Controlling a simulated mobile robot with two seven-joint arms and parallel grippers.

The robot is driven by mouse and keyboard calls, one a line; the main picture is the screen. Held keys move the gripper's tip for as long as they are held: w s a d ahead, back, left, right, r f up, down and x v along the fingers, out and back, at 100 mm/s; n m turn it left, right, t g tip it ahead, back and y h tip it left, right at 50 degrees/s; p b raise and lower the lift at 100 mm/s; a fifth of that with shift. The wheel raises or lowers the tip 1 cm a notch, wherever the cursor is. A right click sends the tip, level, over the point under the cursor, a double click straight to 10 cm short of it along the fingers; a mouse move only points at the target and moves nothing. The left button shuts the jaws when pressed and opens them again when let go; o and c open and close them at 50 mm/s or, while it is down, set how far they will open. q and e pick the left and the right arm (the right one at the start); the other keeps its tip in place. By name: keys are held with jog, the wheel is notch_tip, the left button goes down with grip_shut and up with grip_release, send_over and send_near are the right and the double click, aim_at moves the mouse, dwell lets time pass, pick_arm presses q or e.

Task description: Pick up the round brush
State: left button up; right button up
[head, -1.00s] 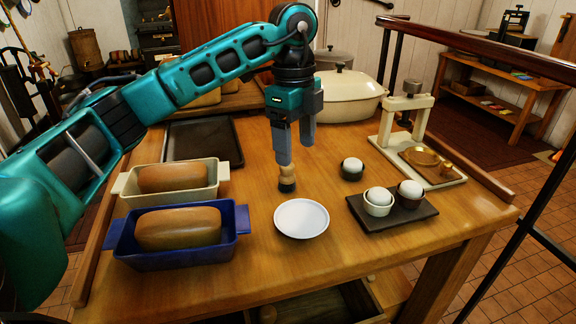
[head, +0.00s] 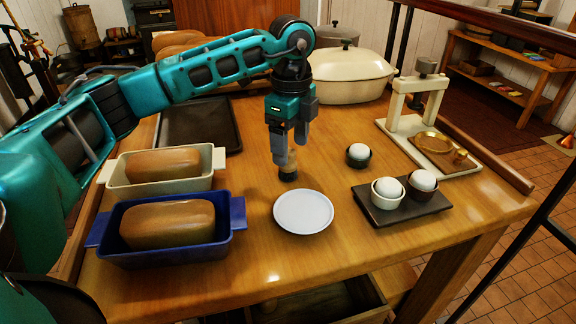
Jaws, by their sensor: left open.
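The round brush (head: 288,174) stands upright on the wooden table, just behind the white plate. It is small, with a pale wooden top and a dark lower part. My left gripper (head: 290,154) points down at it from above, jaws open. One finger is in front and to the left of the brush's top and hides part of it; the other is behind and to the right. I cannot tell whether either finger touches the brush. My right gripper is not in view.
The white plate (head: 303,212) lies close in front. A dark cup with an egg (head: 358,155) and a tray (head: 420,213) with two more are to the right. Blue (head: 170,253) and cream (head: 118,180) loaf pans are left. A cream press (head: 412,125) stands at back right.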

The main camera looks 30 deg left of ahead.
pick_arm(q)
jog(key=f, duration=0.2)
jog(key=a+f, duration=0.1)
jog(key=f, duration=0.1)
jog(key=shift+d+f, duration=0.1)
jog(key=shift+f, duration=0.35)
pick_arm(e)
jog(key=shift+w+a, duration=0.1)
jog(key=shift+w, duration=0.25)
pick_arm(q)
jog(key=c, duration=1.1)
jog(key=shift+c, duration=0.2)
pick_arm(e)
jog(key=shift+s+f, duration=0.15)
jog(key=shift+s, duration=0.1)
pick_arm(q)
jog(key=shift+w+r, duration=0.1)
notch_tip(320, 180, up, 20)
jog(key=p, duration=0.3)
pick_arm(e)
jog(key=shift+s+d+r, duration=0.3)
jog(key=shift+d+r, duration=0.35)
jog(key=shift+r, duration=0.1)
